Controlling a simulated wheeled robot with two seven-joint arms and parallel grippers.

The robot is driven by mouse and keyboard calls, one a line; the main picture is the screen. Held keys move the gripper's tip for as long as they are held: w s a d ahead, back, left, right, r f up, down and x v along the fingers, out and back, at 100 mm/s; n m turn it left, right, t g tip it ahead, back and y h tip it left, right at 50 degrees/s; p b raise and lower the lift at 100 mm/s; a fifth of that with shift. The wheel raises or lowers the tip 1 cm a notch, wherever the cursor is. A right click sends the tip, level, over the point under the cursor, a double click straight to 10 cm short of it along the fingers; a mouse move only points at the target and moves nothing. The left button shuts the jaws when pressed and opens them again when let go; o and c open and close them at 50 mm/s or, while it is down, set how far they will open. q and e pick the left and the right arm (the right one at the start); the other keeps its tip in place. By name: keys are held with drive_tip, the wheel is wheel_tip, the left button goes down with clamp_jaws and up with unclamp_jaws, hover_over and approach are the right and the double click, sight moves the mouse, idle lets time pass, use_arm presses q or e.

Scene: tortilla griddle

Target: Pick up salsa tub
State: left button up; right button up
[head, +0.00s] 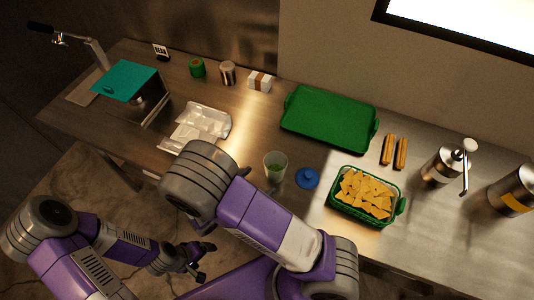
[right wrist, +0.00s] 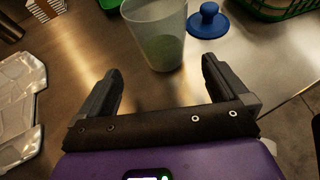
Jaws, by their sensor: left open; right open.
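The salsa tub appears to be a clear cup with green contents (head: 275,166), standing upright near the table's front edge. In the right wrist view the tub (right wrist: 158,34) stands just beyond the fingertips. My right gripper (right wrist: 160,72) is open and empty, its two fingers pointing toward the tub with a gap left. In the head view my right arm hides this gripper. A blue lid with a knob (head: 307,178) lies on the table right of the tub. My left gripper (head: 198,262) is open and empty, low in front of the table.
A green basket of chips (head: 398,205) stands right of the lid. A green tray (head: 330,119) lies behind the tub. A white compartment tray (head: 222,117) lies to the left. A teal-topped press (head: 127,81), bottles and small containers stand further off.

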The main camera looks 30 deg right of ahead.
sight(268, 177)
drive_tip(key=x, duration=0.7)
drive_tip(key=shift+s+d+f, duration=0.1)
drive_tip(key=shift+s+d, duration=0.1)
drive_tip(key=shift+d, duration=0.1)
drive_tip(key=c, duration=1.1)
